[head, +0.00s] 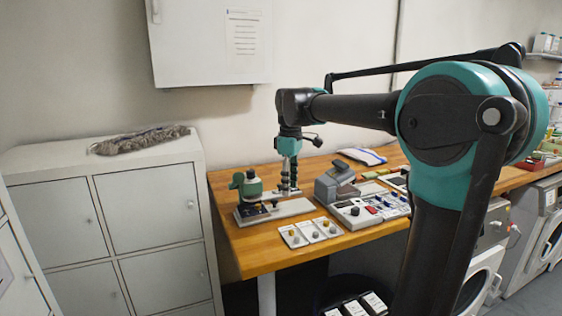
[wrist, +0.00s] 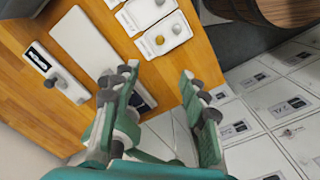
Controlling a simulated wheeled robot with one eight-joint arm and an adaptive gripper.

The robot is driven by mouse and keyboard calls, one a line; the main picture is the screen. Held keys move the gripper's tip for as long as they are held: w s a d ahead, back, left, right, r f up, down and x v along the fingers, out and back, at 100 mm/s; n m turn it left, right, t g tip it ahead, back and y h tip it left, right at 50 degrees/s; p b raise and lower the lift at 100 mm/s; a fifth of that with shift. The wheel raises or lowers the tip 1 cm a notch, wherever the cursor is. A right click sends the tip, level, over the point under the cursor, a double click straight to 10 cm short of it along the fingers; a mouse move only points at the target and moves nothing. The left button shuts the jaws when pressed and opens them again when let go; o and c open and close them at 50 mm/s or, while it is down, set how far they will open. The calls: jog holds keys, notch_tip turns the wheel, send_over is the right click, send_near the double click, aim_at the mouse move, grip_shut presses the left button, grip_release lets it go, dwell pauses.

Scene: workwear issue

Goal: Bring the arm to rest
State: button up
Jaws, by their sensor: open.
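My arm reaches leftward from the right side of the head view, and its end hangs down over the wooden table. My gripper (head: 289,184) points downward there, beside a small green machine (head: 248,187). In the wrist view my gripper (wrist: 163,88) is open. Its two teal fingers with grey pads stand wide apart, with nothing held between them. A white base plate (wrist: 82,38) and part of the wooden table (wrist: 25,95) show beyond the left finger. The exact height of the fingertips above the table is hard to tell.
White cards with round knobs (head: 310,233) lie near the table's (head: 262,252) front edge. A grey device (head: 335,184) and a control panel (head: 372,209) stand to the right. Grey lockers (head: 143,213) stand left, with a grey fuzzy item (head: 143,140) on top. A wall cabinet (head: 195,45) hangs above.

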jog(key=s+d+f+m, duration=0.2)
jog(key=d+f, duration=0.1)
jog(key=f, duration=0.1)
jog(key=s+d+f+m+t, duration=0.1)
jog(key=s+d+f+m, duration=0.1)
jog(key=f, duration=0.3)
jog(key=s+d+f+m+t, duration=0.1)
jog(key=s+d+f+m, duration=0.1)
jog(key=s+d+f, duration=0.1)
jog(key=shift+d+f+m, duration=0.3)
jog(key=shift+d+f, duration=0.4)
jog(key=shift+d, duration=0.1)
jog(key=s+d+f+m+t, duration=0.1)
jog(key=s+d+f+m, duration=0.2)
jog(key=s+f, duration=0.3)
jog(key=s+d+f+m+t, duration=0.1)
jog(key=s+d+f+m, duration=0.2)
jog(key=s+f, duration=0.3)
jog(key=shift+s+d+f+m, duration=0.25)
jog(key=shift+d+f+m, duration=0.15)
jog(key=shift+f+m, duration=0.1)
